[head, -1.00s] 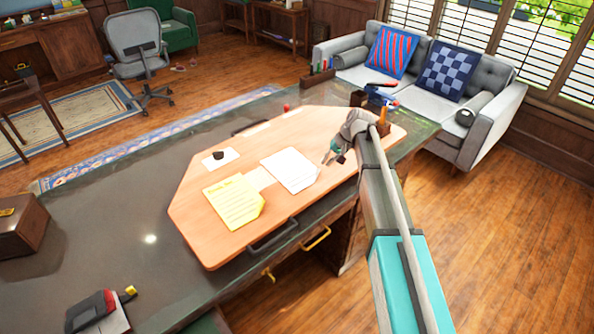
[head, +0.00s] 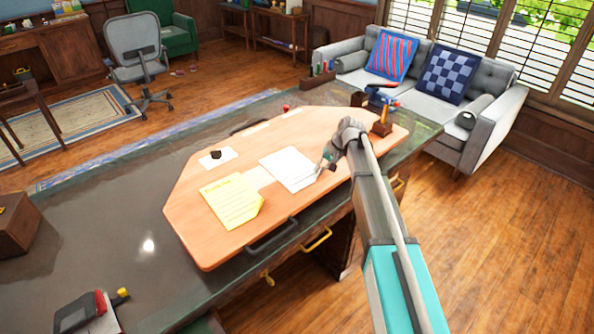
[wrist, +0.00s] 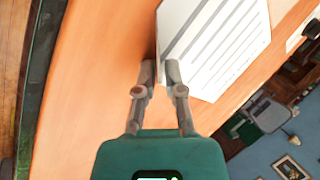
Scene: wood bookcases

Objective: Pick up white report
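The white report (head: 287,168) lies on the light wooden board on the desk, left of my gripper (head: 325,166) in the head view. In the wrist view the report (wrist: 215,45) shows lines of print, and one edge and corner reach to the fingertips. My gripper (wrist: 159,73) has a narrow gap between its two fingertips. The right finger overlaps the report's edge in that view, and the left finger is over bare wood. The report looks flat; I cannot tell whether the fingers touch it.
A yellow note (head: 232,202) and a small white paper with a dark object (head: 216,156) lie on the same wooden board (head: 205,242). A wooden stand (head: 381,128) and a blue item (head: 380,99) are behind my gripper. The desk's left part (head: 100,220) is mostly clear.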

